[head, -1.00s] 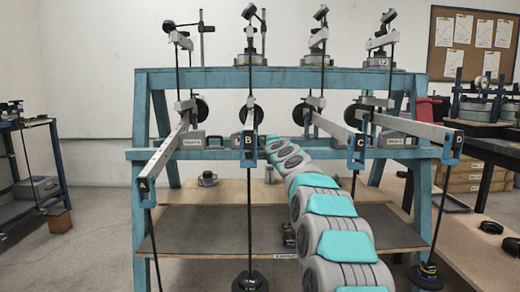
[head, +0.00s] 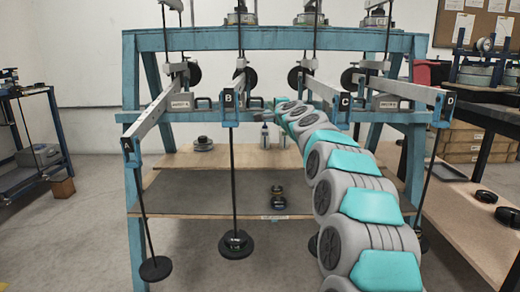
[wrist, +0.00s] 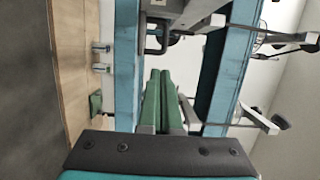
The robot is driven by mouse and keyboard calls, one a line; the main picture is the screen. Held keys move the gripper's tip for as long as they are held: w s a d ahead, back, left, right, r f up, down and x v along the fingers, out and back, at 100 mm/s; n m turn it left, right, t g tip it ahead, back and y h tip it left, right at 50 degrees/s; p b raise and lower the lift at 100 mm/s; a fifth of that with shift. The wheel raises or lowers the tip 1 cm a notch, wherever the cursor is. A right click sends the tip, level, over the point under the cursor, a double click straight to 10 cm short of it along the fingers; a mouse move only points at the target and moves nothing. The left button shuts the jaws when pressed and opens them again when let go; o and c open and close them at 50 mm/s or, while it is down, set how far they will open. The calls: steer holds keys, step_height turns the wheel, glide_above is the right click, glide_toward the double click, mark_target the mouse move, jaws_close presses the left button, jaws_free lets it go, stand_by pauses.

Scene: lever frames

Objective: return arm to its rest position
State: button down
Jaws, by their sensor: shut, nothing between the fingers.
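My arm reaches from the lower right of the head view up to the blue lever frame (head: 300,41), between levers B (head: 229,100) and C (head: 345,104). My gripper's green fingers (wrist: 162,74) show in the wrist view, lying together, shut and empty. They point toward a gap between the blue beams, with no visible contact; in the head view the gripper is small and hard to make out. Lever A (head: 130,147) is at the left and lever D (head: 445,105) at the right. Their arms slope down toward me.
Disc weights (head: 236,244) hang on rods below the levers. A wooden shelf (head: 185,160) inside the frame bears small objects. A workbench (head: 470,215) stands close on the right, a blue rack (head: 35,150) on the left.

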steer(key=s+a+f+n+g+y+p, duration=0.1)
steer(key=s+a+f+n+g, duration=0.2)
steer(key=s, duration=0.6)
steer(key=s+a+f+n+g, duration=0.1)
steer(key=s+f+n+g, duration=0.25)
steer(key=s+f, duration=0.45)
steer(key=s+a+f+n+g+y+p, duration=0.1)
steer(key=s+a+f+n+g, duration=0.2)
steer(key=s, duration=0.8)
steer(key=s+d+f+n+g+h, duration=0.1)
steer(key=s+d+f, duration=0.4)
steer(key=s, duration=0.9)
steer(key=s+d+f+n+g+h+p, duration=0.1)
steer(key=s+d+f+g, duration=0.4)
steer(key=s, duration=1)
steer(key=s+d+f+n+g+h, duration=0.3)
steer(key=s+d+f, duration=0.3)
steer(key=s, duration=0.8)
steer(key=shift+s+d+h, duration=0.15)
steer(key=shift+d+h, duration=0.55)
steer(key=shift+d, duration=0.1)
